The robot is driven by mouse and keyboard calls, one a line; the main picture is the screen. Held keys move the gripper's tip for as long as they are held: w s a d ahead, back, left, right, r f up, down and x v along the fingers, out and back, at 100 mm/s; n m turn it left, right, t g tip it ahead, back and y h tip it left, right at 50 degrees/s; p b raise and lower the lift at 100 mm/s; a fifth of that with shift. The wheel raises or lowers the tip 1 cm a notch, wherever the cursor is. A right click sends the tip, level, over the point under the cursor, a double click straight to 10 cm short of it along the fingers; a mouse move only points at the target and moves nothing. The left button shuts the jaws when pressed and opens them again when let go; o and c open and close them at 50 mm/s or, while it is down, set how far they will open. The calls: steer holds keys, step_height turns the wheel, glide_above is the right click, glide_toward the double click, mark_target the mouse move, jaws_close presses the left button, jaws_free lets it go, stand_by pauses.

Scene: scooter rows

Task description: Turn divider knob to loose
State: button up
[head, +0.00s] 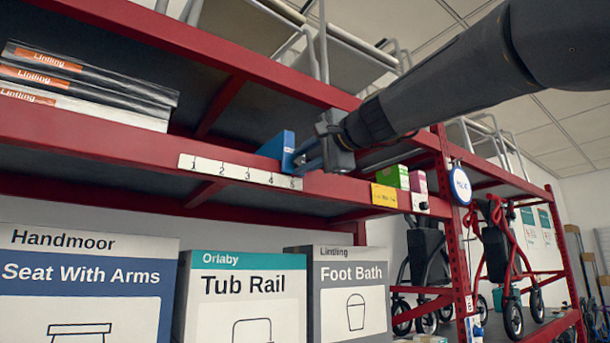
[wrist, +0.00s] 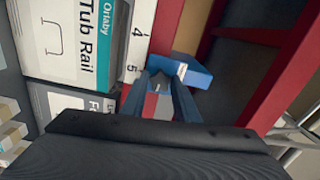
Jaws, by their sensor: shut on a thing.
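The blue divider (head: 280,147) stands on the red shelf beam, near the right end of the numbered strip (head: 240,172). In the wrist view the divider (wrist: 192,72) has a small white mark on it and lies just beyond my fingertips. My gripper (head: 301,161) reaches in from the upper right to the divider's front. In the wrist view my gripper (wrist: 159,78) has its blue-grey fingers converging at the divider's front end, closed on the divider knob. The knob is mostly hidden between the fingertips, so its setting cannot be read.
Flat Lindling boxes (head: 85,85) lie on the shelf at left. Large cartons, including Tub Rail (head: 246,300), stand below. A yellow label (head: 384,195), a green box (head: 394,177) and a round tag (head: 460,186) are to the right of my gripper.

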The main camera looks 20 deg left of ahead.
steer(key=n+b, duration=0.2)
steer(key=n, duration=0.1)
steer(key=n+b, duration=0.1)
steer(key=b, duration=0.1)
steer(key=shift+w+f, duration=0.1)
steer(key=shift+f, duration=0.15)
steer(key=shift+r+n+b, duration=0.1)
steer(key=shift+n+b, duration=1.35)
steer(key=shift+n, duration=0.65)
steer(key=o, duration=1.1)
steer(key=shift+c, duration=0.2)
steer(key=shift+r, duration=0.1)
steer(key=shift+d, duration=0.1)
steer(key=b+v, duration=0.2)
steer(key=v, duration=0.6)
steer(key=shift+b, duration=0.35)
